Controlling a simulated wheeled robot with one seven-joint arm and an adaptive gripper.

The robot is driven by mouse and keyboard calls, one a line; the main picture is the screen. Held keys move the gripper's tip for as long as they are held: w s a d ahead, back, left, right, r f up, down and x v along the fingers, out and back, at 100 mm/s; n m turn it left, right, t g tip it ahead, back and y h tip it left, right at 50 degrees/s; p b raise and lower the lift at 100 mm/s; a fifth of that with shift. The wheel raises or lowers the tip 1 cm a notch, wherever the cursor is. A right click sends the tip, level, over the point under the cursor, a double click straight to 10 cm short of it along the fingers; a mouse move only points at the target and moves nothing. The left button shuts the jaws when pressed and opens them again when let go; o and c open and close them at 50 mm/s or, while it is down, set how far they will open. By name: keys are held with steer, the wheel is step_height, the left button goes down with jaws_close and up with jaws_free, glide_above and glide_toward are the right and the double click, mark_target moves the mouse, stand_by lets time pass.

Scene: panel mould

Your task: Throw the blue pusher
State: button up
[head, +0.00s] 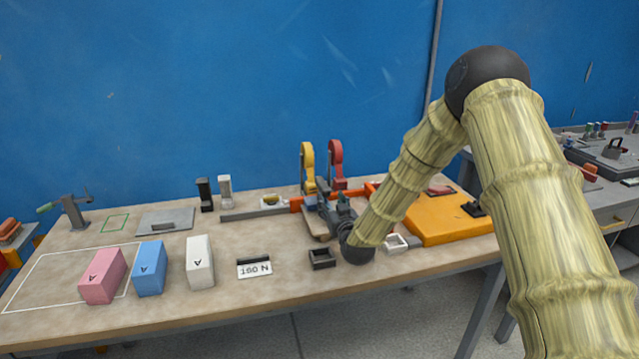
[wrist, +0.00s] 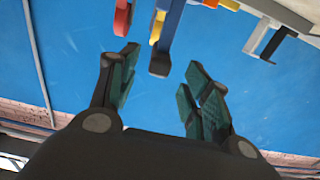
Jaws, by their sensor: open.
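A small blue part (head: 310,200), which looks like the blue pusher, shows at the foot of the yellow lever (head: 308,160) in the head view; most of it is hidden. In the wrist view a blue bar (wrist: 174,22) with a dark grey end (wrist: 160,62) points in between my fingers from the top. Yellow and red parts show to its left. My gripper (head: 332,208) is low over the bench in front of the levers. In the wrist view my gripper (wrist: 162,80) is open, its teal pads apart with nothing between them. I cannot tell any contact.
A red lever (head: 336,160) stands right of the yellow one, by an orange frame (head: 296,204). An orange plate (head: 445,222) lies right. Pink (head: 102,276), blue (head: 149,268) and white (head: 200,262) blocks stand left. A dark open box (head: 321,259) sits near my wrist.

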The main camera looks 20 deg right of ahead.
mark_target(324, 185)
steer(key=shift+w+r, duration=0.45)
steer(key=shift+r, duration=0.05)
steer(key=w+p, duration=0.2)
steer(key=w, duration=0.4)
steer(key=shift+w+f, duration=0.15)
steer(key=shift+w, duration=1.45)
steer(key=shift+s, duration=0.1)
jaws_close()
